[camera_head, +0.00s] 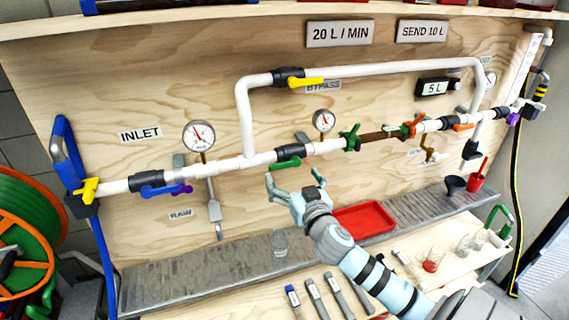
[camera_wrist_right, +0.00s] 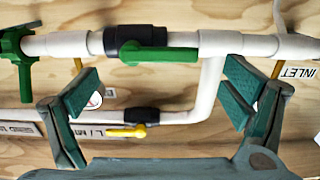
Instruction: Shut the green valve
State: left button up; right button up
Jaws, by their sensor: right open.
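The green valve has a black body on the white main pipe, between the two gauges, in the head view. Its green lever (camera_head: 288,163) lies along the pipe. The lever also shows in the right wrist view (camera_wrist_right: 160,55), parallel to the pipe. My right gripper (camera_head: 295,181) is open and empty, just below the valve. In the right wrist view its fingers (camera_wrist_right: 163,92) are spread wide, with the lever between and beyond them, apart from both. My left gripper is not seen.
A blue-lever valve (camera_head: 165,190) sits left on the pipe, a yellow-lever valve (camera_head: 305,82) on the bypass above. A green clamp (camera_head: 350,138) grips the pipe to the right. A red tray (camera_head: 363,219) and several tools lie below. Gauges (camera_head: 199,136) project from the board.

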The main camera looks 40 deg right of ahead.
aim_at(285, 166)
jog(key=x, duration=0.6)
jog(key=shift+w, duration=0.15)
jog(key=c, duration=1.7)
